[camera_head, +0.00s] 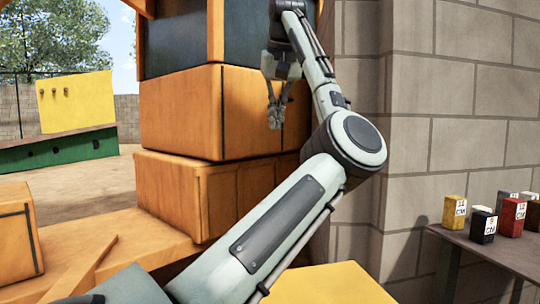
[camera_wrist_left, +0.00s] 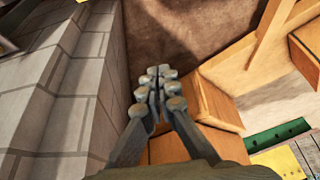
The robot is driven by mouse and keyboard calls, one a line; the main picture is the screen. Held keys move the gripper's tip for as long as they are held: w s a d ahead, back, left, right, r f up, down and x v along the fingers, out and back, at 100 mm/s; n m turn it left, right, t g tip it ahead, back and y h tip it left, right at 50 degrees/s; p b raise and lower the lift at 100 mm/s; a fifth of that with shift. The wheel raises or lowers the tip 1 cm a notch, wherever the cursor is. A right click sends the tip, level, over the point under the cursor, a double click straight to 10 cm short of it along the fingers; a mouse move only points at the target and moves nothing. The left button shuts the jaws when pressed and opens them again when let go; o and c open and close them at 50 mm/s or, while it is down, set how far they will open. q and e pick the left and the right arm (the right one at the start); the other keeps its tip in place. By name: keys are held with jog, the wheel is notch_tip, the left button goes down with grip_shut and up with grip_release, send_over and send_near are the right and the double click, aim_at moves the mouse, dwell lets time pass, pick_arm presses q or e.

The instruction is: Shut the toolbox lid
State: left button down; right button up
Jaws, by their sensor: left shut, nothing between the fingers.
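I cannot make out a toolbox or its lid for certain in either view. My left gripper (camera_head: 276,114) hangs with its fingers pointing down in front of the large orange-brown block in the head view. Its fingers are shut with nothing between them, and the fingertips (camera_wrist_left: 159,88) show together in the middle of the left wrist view. My left arm covers part of the scene at the centre and right. My right gripper is not in view.
Stacked orange-brown blocks (camera_head: 181,112) stand at the centre. A grey block wall (camera_head: 455,105) rises at right, above a dark table (camera_head: 490,250) with small labelled blocks. A yellow panel (camera_head: 85,100) and a long green piece (camera_head: 60,149) are at left. A yellow surface (camera_head: 335,285) shows below.

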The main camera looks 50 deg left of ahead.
pick_arm(q)
notch_tip(320, 180, down, 9)
jog(key=shift+w+a+f, duration=0.15)
jog(key=shift+w+a, duration=0.05)
jog(key=shift+a, duration=0.15)
dwell(0.6)
jog(key=shift+f, duration=0.1)
